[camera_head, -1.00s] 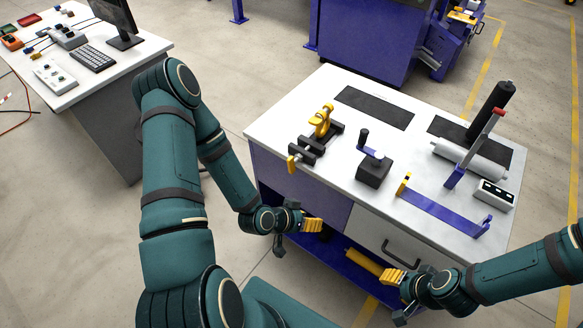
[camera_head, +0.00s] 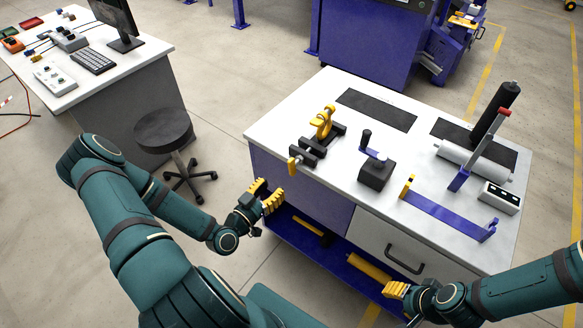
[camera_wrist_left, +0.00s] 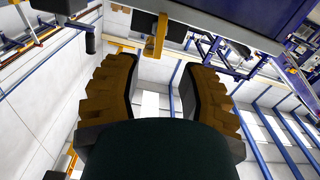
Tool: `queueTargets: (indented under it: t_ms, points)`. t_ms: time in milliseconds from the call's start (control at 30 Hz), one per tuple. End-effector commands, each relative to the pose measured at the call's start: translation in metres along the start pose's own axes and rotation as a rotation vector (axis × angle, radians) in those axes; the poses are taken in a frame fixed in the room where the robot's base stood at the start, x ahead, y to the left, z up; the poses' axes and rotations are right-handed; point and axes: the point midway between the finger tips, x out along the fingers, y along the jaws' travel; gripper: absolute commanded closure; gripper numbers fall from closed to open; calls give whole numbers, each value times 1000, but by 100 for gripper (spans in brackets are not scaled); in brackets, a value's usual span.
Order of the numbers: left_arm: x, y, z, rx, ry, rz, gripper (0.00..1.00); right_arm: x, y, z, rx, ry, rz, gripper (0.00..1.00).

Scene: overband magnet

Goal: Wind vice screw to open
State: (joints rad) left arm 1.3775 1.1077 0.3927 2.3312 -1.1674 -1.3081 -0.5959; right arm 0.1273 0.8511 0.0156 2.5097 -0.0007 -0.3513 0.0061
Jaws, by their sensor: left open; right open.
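The dark vice (camera_head: 312,150) sits at the left front edge of the white workbench, holding or carrying a yellow hook-like piece (camera_head: 324,122). Its yellow screw handle (camera_head: 293,164) sticks out past the bench edge. My left gripper (camera_head: 266,196) is open and empty, below and left of the handle, apart from it. In the left wrist view the yellow handle (camera_wrist_left: 157,38) shows ahead, beyond the gap between the open left fingers (camera_wrist_left: 163,75). My right gripper (camera_head: 392,290) is open and empty, low in front of the bench drawer.
The bench top (camera_head: 290,105) also carries a black block with a lever (camera_head: 376,172), a blue bracket (camera_head: 445,213), a roller stand (camera_head: 472,160) and a switch box (camera_head: 498,197). A stool (camera_head: 165,130) stands left of the bench. A drawer handle (camera_head: 403,260) juts from the front.

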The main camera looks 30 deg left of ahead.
Motion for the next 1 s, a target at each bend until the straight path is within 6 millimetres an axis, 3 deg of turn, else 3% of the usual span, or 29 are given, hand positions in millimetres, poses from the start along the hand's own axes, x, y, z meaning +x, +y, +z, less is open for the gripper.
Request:
queueTargets:
  t_ms: [300,500,967,1000]
  points:
    - [63,1,1,-1,1,2,59,3,1,1,-1,-3,0,53]
    - [89,0,0,-1,0,1,59,4,2,2,-1,-4,0,53]
    - [99,0,0,-2,-2,1,56,4,2,2,-1,-5,0,53]
    - [99,0,0,-2,-2,1,70,4,2,2,-1,-5,0,53]
